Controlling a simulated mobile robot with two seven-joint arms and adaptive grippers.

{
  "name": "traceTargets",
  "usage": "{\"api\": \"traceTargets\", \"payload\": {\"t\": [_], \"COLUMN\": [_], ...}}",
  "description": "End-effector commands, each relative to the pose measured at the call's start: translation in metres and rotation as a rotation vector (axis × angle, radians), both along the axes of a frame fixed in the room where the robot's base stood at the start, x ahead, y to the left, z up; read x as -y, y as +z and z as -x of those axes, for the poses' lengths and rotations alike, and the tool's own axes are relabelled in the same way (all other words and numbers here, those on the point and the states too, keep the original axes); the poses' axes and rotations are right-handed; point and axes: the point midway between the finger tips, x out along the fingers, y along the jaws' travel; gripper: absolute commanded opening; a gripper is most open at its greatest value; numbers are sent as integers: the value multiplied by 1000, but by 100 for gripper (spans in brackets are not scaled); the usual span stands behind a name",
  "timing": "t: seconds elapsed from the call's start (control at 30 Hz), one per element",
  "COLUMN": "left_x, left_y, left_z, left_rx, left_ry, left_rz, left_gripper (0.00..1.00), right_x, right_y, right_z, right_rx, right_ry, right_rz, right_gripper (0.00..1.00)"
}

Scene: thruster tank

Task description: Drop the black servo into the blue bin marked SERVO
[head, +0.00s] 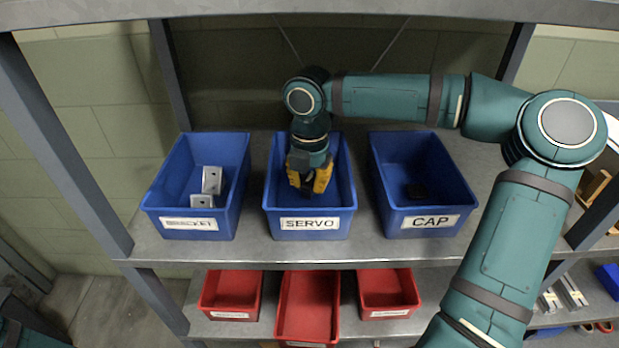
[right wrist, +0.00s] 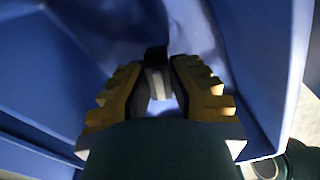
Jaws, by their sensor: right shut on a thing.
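The blue bin marked SERVO (head: 347,225) stands in the middle of the shelf, between two other blue bins. My right gripper (head: 312,184) points down inside this bin, its yellow fingers below the rim level and behind the front wall. In the right wrist view the gripper (right wrist: 157,80) is shut on the black servo (right wrist: 156,56). Only a dark end and a greyish part of the servo show between the fingers. The bin's blue walls (right wrist: 50,60) surround the fingers there. The head view does not show the servo clearly. My left gripper is out of view.
The bracket bin (head: 150,210) at left holds grey metal brackets (head: 211,180). Red bins (head: 308,300) stand on the shelf below. Grey posts and an upper shelf (head: 300,8) frame the space.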

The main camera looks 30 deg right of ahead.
Motion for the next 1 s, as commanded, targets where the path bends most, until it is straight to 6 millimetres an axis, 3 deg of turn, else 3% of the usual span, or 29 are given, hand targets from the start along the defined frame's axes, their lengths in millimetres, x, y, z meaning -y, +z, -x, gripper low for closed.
{"api": "traceTargets", "payload": {"t": [0.13,0.17,0.2,0.57,1.0], "left_x": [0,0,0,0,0], "left_y": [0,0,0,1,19], "left_z": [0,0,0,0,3], "left_rx": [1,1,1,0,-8], "left_ry": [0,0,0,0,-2], "left_rz": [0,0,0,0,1], "left_gripper": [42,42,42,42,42], "right_x": [0,0,0,0,0], "right_y": [-2,-2,-2,2,69], "right_z": [0,0,0,0,0], "right_rx": [0,0,0,0,2], "right_ry": [0,0,0,0,-1], "right_rz": [0,0,0,0,1], "right_gripper": [0,31,42,42,42]}}
